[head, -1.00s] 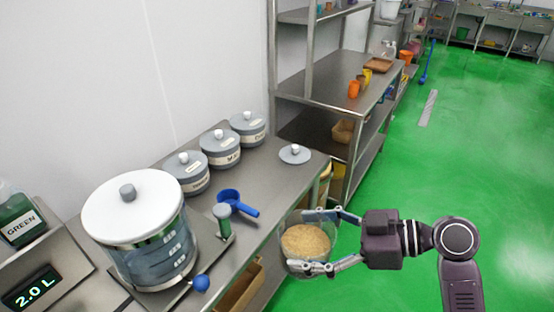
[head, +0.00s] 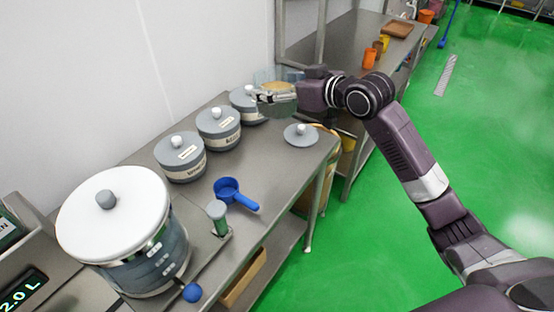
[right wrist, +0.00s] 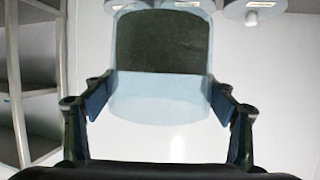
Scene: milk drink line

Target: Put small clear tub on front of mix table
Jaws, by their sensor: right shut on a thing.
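The small clear tub (head: 281,103) is held by my right gripper (head: 268,96), high at the far end of a steel table (head: 246,172). It looks apart from the table top. In the right wrist view the see-through tub (right wrist: 160,100) sits between the two fingers of the gripper (right wrist: 158,97), with a dark patch showing through it. The fingers partly hide it in the head view. The table carries lidded grey canisters and a blue scoop. My left gripper is not in view.
Several grey canisters (head: 181,158) line the wall side. A loose grey lid (head: 300,134) lies near the far end. A blue scoop (head: 232,192) and a large white-lidded vessel (head: 112,215) stand nearer. Bare steel lies between the scoop and the loose lid.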

